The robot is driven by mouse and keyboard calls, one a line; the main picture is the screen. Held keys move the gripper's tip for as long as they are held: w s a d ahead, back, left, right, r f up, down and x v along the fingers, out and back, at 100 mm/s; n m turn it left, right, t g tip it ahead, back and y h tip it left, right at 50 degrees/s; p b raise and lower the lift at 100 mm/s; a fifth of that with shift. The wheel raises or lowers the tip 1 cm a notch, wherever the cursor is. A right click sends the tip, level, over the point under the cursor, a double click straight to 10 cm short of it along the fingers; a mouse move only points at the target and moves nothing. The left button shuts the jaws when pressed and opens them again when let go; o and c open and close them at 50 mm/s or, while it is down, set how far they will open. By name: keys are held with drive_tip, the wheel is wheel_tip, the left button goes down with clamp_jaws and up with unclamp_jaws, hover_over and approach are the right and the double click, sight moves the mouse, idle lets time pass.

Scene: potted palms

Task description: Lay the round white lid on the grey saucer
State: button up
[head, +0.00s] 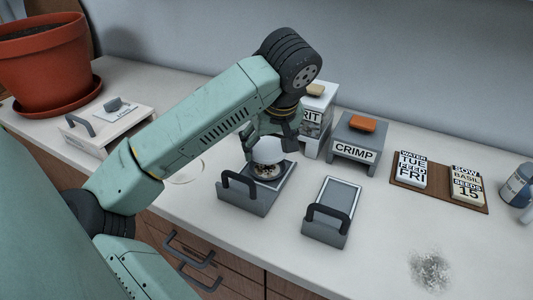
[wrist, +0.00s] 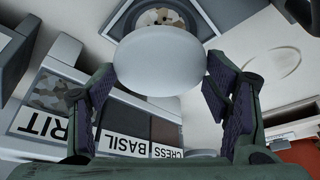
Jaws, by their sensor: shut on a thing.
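The round white lid (head: 268,151) is held in my gripper (head: 270,138). In the wrist view the lid (wrist: 160,60) fills the space between the two fingers of my gripper (wrist: 160,88). The lid is above a low grey stand with a handle (head: 246,200). On that stand is a round dish with speckled contents (head: 267,173), partly hidden by the lid. Its dark grey rim (wrist: 190,14) also shows in the wrist view beyond the lid. It may be the grey saucer, but I cannot tell for sure. A gap seems to separate lid and dish.
A second handled grey stand (head: 331,207) is to the right. A faint white ring (head: 187,171) lies left. A large terracotta pot (head: 45,65) is far left. The front right counter is mostly clear.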

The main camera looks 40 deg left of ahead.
sight(270, 152)
wheel_tip(270, 152, down, 4)
drive_tip(key=shift+r+p, duration=0.1)
drive_tip(key=shift+p, duration=0.25)
drive_tip(key=shift+f+b, duration=0.35)
drive_tip(key=shift+b, duration=0.05)
drive_tip(key=o, duration=1)
drive_tip(key=shift+r, duration=0.1)
drive_tip(key=shift+r, duration=0.1)
drive_tip(key=shift+r+p, duration=0.2)
drive_tip(key=shift+p, duration=0.25)
drive_tip(key=b+v, duration=0.2)
drive_tip(key=v, duration=0.9)
drive_tip(key=shift+r, duration=0.35)
